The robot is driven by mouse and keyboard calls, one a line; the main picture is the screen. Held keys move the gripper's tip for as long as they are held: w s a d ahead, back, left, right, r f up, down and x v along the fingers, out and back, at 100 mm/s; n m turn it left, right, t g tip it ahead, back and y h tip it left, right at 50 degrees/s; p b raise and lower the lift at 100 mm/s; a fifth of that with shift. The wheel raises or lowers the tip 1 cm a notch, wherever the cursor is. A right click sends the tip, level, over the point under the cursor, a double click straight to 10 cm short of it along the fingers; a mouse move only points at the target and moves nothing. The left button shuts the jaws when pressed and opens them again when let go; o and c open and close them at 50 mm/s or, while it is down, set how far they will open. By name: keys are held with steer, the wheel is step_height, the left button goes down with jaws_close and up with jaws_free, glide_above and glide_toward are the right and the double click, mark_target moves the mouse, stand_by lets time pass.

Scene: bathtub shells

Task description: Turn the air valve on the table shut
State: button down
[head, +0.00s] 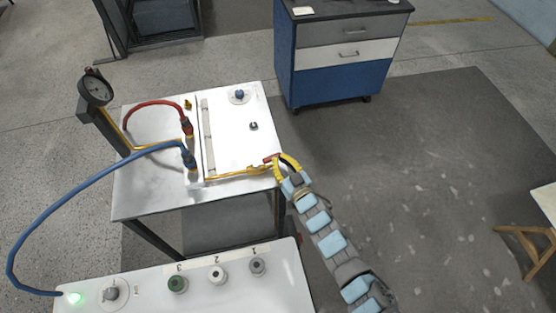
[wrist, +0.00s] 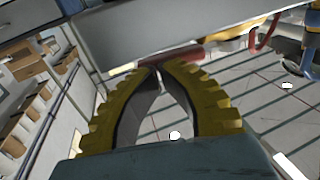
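My gripper (head: 275,166), with yellow ribbed fingers, is at this edge, right by the handle. In the wrist view, my gripper (wrist: 159,70) has its fingertips together. The red handle (wrist: 188,62) runs crosswise just past the tips, under a grey edge. I cannot tell whether the tips touch it. Part of the valve body is hidden.
A gauge (head: 96,88), red hose (head: 155,103) and blue hose (head: 90,178) are on the left. A white panel (head: 228,125) carries a blue knob (head: 239,95). A console (head: 220,290) with knobs is in front.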

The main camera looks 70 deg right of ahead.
steer(key=shift+w+d, duration=0.1)
steer(key=shift+d, duration=0.05)
steer(key=shift+w+d+p, duration=0.1)
steer(key=shift+d+p, duration=0.05)
steer(key=shift+p, duration=0.25)
steer(key=shift+w+d+r+p, duration=0.15)
steer(key=shift+w+d+p, duration=0.05)
steer(key=shift+w+p, duration=0.1)
steer(key=shift+p+x, duration=0.5)
steer(key=shift+x, duration=0.5)
steer(key=shift+d, duration=0.15)
